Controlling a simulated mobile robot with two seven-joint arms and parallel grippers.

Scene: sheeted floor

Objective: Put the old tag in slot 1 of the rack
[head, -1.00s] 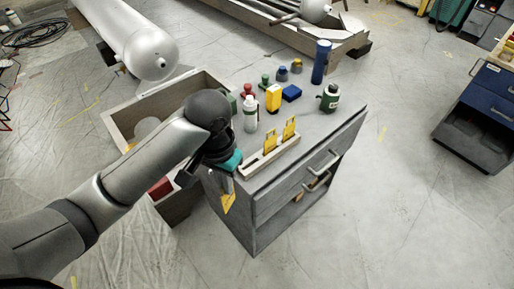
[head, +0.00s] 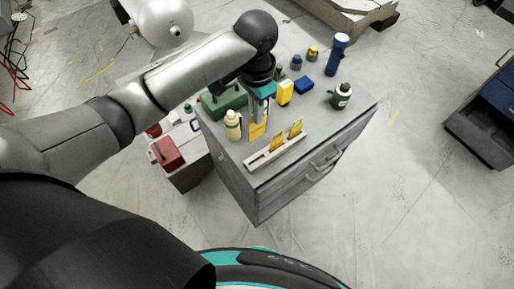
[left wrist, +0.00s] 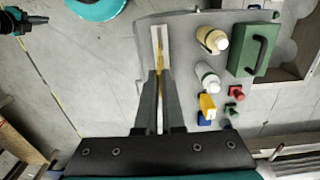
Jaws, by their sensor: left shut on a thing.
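My left gripper (head: 259,106) is shut on a yellow tag (head: 257,130) and holds it upright above the grey cabinet top, just behind the rack (head: 262,165) in the head view. The rack is a pale narrow bar near the cabinet's front edge. Two other yellow tags (head: 279,139) (head: 296,127) stand upright in it, towards its middle and right. In the left wrist view my left gripper (left wrist: 160,75) points along the pale rack (left wrist: 165,35). Whether the held tag touches the rack is unclear. A dark arm end, seemingly my right gripper (left wrist: 35,19), shows at the top left there.
A cream bottle (head: 233,126) and a green case (head: 226,104) stand left of the held tag.

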